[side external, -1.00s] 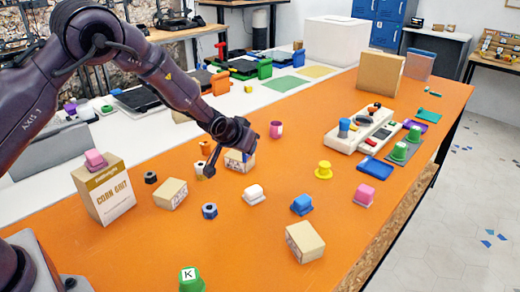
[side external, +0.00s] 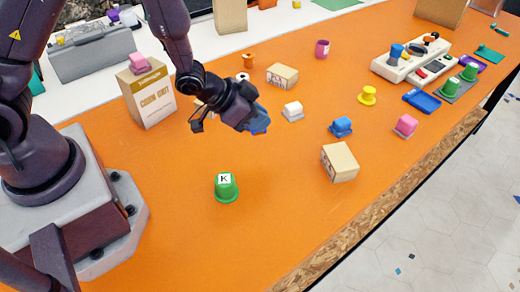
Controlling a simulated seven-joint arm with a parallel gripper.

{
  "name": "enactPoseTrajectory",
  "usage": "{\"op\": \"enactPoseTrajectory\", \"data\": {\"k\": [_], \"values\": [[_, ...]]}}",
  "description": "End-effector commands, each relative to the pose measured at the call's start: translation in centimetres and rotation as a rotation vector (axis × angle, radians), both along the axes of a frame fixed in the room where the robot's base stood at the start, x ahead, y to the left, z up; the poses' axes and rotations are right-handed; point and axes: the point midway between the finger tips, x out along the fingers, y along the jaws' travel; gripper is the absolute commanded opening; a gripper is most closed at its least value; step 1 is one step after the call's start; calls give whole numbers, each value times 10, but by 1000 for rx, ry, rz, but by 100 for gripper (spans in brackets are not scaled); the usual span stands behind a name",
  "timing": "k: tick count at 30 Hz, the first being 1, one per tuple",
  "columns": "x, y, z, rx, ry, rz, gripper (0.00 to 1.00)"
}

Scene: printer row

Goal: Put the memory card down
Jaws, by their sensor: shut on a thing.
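My gripper (side external: 246,112) is over the near-left part of the orange table, right of the corn grit box. It is shut on a flat blue piece, which I take to be the memory card (side external: 260,123). The card juts out past the fingertips and is partly hidden by them. I cannot tell whether it touches the table. A white block (side external: 293,111) lies just right of it. A green cup marked K (side external: 226,187) stands in front of the gripper.
The corn grit box (side external: 150,97) with a pink block (side external: 139,63) on top stands left. Small boxes (side external: 282,76) (side external: 339,162), a blue block (side external: 341,127) and a yellow spool (side external: 367,95) lie right. The orange table (side external: 290,205) is bare around the green cup's right side.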

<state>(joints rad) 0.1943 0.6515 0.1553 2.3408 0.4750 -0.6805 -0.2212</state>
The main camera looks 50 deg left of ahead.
Motion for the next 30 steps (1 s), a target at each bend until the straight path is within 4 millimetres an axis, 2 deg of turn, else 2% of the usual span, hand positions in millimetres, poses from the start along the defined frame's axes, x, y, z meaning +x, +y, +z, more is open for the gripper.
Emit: {"op": "enactPoseTrajectory", "data": {"k": [6,11,18,30], "values": [[1,-2,-30,3,6,-9,0],[2,-1,-42,3,4,-6,0],[2,-1,-71,3,3,-6,0],[2,-1,-76,3,1,-5,0]]}}
